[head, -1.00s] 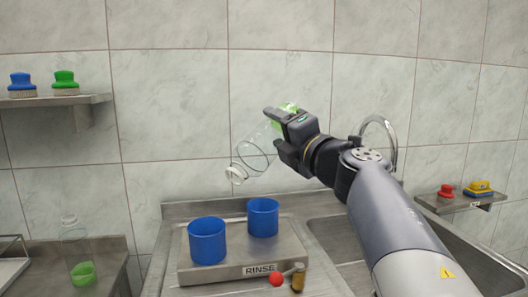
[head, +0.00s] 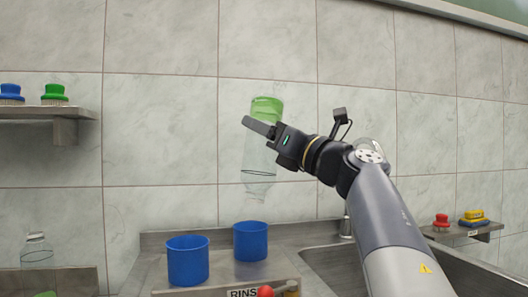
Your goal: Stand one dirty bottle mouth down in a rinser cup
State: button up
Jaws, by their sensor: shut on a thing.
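My gripper (head: 268,131) is shut on a clear bottle (head: 259,158) with green residue at its base. The bottle is upside down and close to upright, its base up and its neck (head: 257,190) pointing down. It hangs in the air above the rinser, roughly over the right blue cup (head: 251,242), with a gap between neck and cup. A second blue cup (head: 188,262) stands to the left. Both cups stand on the rinser block (head: 215,292), whose label is cut off by the bottom edge. Another clear bottle (head: 37,252) stands upright at the lower left, with green in it.
A wall shelf (head: 45,113) at left holds a blue brush (head: 11,94) and a green brush (head: 54,95). A sink (head: 330,268) lies right of the rinser. A small shelf (head: 462,231) at right holds red and yellow items. A red knob (head: 265,291) is at the rinser's front.

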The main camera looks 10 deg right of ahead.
jog(key=w+f+n+g+y+p, duration=0.1)
jog(key=w+f+n+p, duration=0.15)
jog(key=w, duration=0.55)
jog(key=w+f+n+y+p, duration=0.1)
jog(key=w+p, duration=0.2)
jog(key=w, duration=0.5)
notch_tip(320, 180, down, 13)
jog(key=b, duration=1.1)
jog(key=shift+s+d+b, duration=0.15)
jog(key=shift+b, duration=0.25)
